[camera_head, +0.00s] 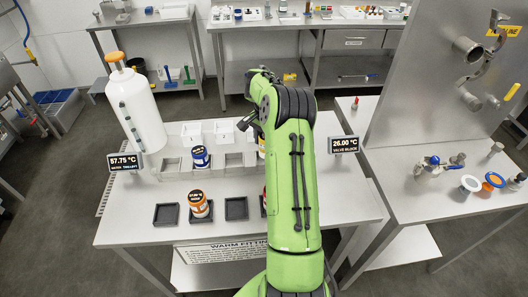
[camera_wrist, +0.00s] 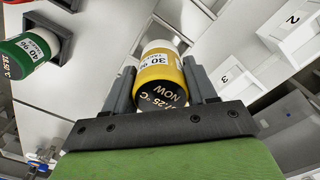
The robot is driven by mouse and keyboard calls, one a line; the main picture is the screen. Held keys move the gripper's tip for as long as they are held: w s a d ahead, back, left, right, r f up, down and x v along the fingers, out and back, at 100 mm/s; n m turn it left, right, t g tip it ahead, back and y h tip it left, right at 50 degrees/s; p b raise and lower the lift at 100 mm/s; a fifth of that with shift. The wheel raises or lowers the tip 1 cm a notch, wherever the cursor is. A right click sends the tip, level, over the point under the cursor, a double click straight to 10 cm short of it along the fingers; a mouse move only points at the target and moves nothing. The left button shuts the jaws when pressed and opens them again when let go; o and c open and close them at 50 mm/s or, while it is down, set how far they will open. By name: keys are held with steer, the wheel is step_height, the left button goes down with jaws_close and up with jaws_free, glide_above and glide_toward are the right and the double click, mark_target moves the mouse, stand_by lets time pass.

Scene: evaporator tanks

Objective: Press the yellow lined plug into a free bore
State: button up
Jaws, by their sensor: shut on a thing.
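A pale block (camera_head: 228,170) with square bores stands at the table's back. A blue plug (camera_head: 200,158) sits in one bore; others left of my arm look empty. Bores behind my arm are hidden.
Black holders (camera_head: 236,209) line the front; one bears an orange plug (camera_head: 200,206). A green plug (camera_wrist: 38,48) lies left in the wrist view. White numbered parts (camera_wrist: 290,35) show at right. A white tank (camera_head: 134,105) and temperature signs (camera_head: 343,145) flank the block.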

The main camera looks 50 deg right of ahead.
steer(key=shift+f, duration=1.85)
steer(key=shift+f, duration=0.1)
steer(key=o, duration=1.2)
steer(key=shift+f, duration=0.1)
steer(key=shift+c, duration=0.2)
